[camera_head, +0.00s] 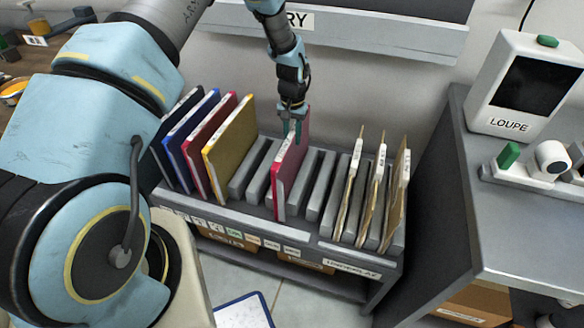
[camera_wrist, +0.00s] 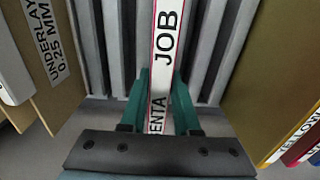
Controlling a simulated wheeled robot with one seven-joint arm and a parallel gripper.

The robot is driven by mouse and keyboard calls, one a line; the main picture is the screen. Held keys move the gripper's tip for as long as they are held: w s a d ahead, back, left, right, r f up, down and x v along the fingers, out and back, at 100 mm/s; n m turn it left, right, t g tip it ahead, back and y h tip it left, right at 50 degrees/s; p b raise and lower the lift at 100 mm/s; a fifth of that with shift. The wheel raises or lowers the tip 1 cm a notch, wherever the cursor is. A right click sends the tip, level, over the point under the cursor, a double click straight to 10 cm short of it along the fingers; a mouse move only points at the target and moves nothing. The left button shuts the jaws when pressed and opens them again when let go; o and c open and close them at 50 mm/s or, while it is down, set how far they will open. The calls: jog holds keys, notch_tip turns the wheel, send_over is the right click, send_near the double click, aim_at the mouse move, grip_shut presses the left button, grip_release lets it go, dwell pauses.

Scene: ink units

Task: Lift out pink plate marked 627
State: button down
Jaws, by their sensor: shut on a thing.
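The pink plate (camera_head: 288,172) stands upright in the middle of the grey slotted rack (camera_head: 240,222), with a white label strip along its top edge. My gripper (camera_head: 294,122) is above it with its jaws shut on the top edge. In the wrist view, the green fingers of my gripper (camera_wrist: 158,102) sit on both sides of the plate's white strip (camera_wrist: 165,45), which reads "ENTA JOB". The number 627 cannot be read. I cannot tell whether the plate's lower edge is raised from its slot.
To the right are several tan sheets (camera_head: 397,195). Slots beside the pink plate are empty. A grey bench (camera_head: 520,220) with the LOUPE device (camera_head: 526,88) stands at right.

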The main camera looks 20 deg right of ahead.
dwell(0.4)
jog(key=shift+r+p, duration=2.95)
jog(key=shift+r, duration=2.6)
